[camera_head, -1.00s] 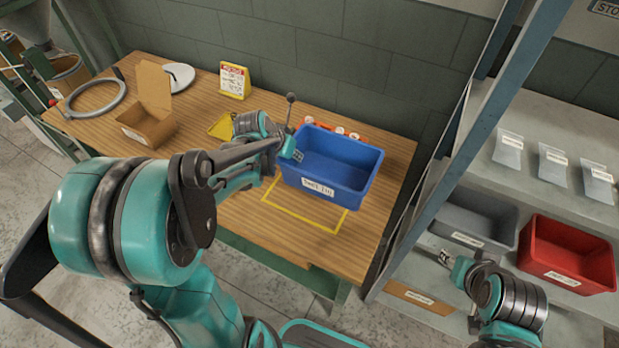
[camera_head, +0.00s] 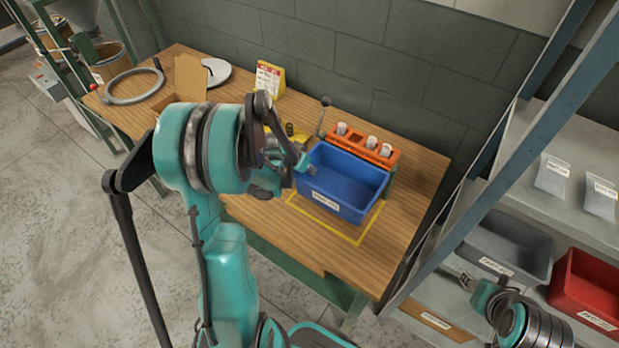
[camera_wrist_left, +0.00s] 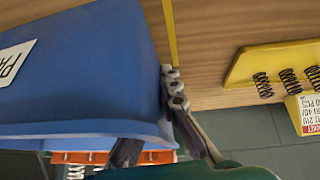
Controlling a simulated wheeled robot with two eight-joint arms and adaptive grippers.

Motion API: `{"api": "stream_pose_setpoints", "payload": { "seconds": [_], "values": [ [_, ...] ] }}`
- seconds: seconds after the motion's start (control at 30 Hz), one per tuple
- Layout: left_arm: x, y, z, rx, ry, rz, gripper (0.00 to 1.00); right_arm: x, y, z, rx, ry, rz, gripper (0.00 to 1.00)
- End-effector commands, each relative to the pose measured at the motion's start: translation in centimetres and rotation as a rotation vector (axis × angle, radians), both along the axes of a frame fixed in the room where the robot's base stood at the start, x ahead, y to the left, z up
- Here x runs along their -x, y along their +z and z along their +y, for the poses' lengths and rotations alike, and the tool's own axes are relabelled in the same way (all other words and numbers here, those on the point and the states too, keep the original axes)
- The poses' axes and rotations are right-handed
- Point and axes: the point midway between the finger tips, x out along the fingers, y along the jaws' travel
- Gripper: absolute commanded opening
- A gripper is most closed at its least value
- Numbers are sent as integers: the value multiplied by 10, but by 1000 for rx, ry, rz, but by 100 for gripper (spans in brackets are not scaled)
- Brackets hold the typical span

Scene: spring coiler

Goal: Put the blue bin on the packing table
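The blue bin (camera_head: 342,190), with a white label on its front, is over the wooden packing table (camera_head: 285,235), inside a yellow outline (camera_head: 330,229). It looks level and low; its contact with the top is hard to see. My left gripper (camera_head: 308,169) is at the bin's left rim. In the left wrist view one grey finger (camera_wrist_left: 176,92) lies along the bin's edge (camera_wrist_left: 80,85), and the other is partly hidden behind the rim; it looks shut on the wall. My right gripper (camera_head: 468,281) is small, by the shelf; its fingers are unclear.
An orange rack (camera_head: 377,146) stands close behind the bin. The shelf at right holds a grey bin (camera_head: 510,243) and a red bin (camera_head: 590,285).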

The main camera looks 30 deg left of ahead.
Motion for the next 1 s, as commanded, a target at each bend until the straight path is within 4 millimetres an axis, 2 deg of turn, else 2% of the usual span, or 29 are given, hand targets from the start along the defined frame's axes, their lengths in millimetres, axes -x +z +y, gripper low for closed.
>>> {"api": "stream_pose_setpoints", "payload": {
  "seconds": [0.1,0.2,0.63,0.7,0.73,1.0],
  "values": [
    [0,-23,0,1,1,0,0,0,-9,0,0,0,0,40],
    [0,-34,0,1,1,-1,0,0,-12,0,0,0,0,40],
    [0,-40,0,1,1,0,0,0,-16,0,0,0,0,40],
    [0,-39,0,0,0,0,21,0,-14,0,0,0,0,40],
    [0,-39,0,0,0,0,26,0,-14,0,0,0,0,40],
    [0,-38,0,0,0,0,26,0,-14,0,0,0,0,40]
  ]
}}
